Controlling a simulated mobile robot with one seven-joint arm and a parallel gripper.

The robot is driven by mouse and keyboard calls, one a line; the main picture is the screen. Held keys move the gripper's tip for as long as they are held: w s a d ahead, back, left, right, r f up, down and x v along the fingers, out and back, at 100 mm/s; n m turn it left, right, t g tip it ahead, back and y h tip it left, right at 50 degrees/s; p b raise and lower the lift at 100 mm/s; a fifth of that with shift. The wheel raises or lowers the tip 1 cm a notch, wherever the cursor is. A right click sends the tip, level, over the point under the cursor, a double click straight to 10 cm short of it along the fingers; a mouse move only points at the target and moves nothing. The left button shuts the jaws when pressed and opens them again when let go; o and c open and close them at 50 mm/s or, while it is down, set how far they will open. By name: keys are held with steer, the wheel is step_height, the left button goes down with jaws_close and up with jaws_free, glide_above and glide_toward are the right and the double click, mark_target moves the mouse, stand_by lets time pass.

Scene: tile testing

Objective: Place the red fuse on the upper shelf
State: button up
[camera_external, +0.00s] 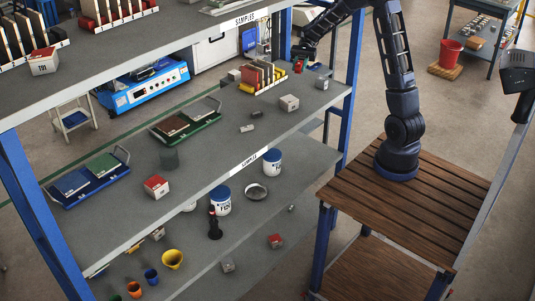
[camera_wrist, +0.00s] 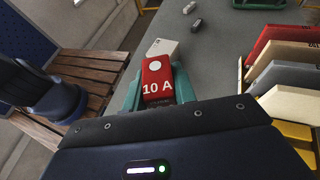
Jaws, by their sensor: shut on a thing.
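The red fuse (camera_wrist: 157,85), a block with a white dot and "10 A" on its face, sits between the teal fingers of my gripper (camera_wrist: 160,92) in the wrist view. My gripper is shut on it. In the external view the fuse (camera_external: 298,67) shows small and red at my gripper (camera_external: 301,62), near the right end of the middle shelf (camera_external: 225,140). Whether it touches that shelf is unclear. The upper shelf (camera_external: 170,32), with a "SAMPLES" label on its edge, is higher up at the left.
A yellow rack of upright tiles (camera_external: 262,78) stands close to my gripper; its tiles (camera_wrist: 285,65) fill the right of the wrist view. A pale block (camera_wrist: 162,48) lies just past the fuse. Blue posts (camera_external: 352,60) frame the shelves. The upper shelf holds tile racks and a red-topped box (camera_external: 43,62).

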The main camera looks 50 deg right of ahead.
mark_target(298, 91)
steer(key=shift+f, duration=5)
steer(key=shift+f, duration=0.1)
steer(key=o, duration=1)
steer(key=d+r, duration=0.1)
steer(key=w+d+r, duration=0.1)
steer(key=shift+w+d+r, duration=0.15)
steer(key=shift+d+r, duration=0.05)
steer(key=shift+d, duration=0.2)
step_height(298, 91, up, 6)
steer(key=shift+a, duration=0.1)
